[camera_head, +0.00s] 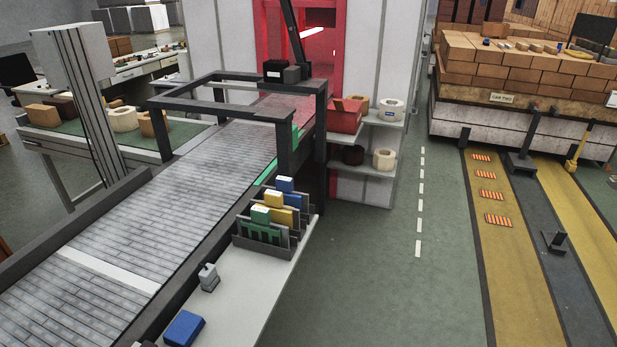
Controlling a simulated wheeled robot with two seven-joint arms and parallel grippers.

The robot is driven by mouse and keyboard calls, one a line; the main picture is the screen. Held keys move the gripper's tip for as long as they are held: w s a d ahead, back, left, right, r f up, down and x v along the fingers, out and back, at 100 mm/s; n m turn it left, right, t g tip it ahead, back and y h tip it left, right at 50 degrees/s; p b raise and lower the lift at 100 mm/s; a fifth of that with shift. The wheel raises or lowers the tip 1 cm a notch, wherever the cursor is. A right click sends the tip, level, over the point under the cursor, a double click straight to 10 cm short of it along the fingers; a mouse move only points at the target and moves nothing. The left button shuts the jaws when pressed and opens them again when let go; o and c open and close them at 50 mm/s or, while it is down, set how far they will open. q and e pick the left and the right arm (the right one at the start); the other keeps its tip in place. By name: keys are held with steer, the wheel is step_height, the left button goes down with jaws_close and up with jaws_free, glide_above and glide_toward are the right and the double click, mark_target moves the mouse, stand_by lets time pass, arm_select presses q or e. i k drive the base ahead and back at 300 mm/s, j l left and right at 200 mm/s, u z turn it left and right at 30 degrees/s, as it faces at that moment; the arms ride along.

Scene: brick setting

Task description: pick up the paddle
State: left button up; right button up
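A yellow long-handled tool (581,146), with a wider lower end, stands upright at the right by the brick-laden car. It is small, and I cannot tell for sure whether it is the paddle. A dark rack (262,250) on the white counter holds green, yellow and blue flat pieces upright; their full shapes are partly hidden. Neither of my grippers shows in the head view.
A roller conveyor (150,215) runs from the lower left under a dark frame to a red opening. A blue block (184,328) and a small grey object (208,277) sit on the counter (245,300). The green floor (370,285) at centre right is clear.

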mark_target(296, 199)
steer(key=i+l+u, duration=0.4)
steer(key=i+l, duration=1.2)
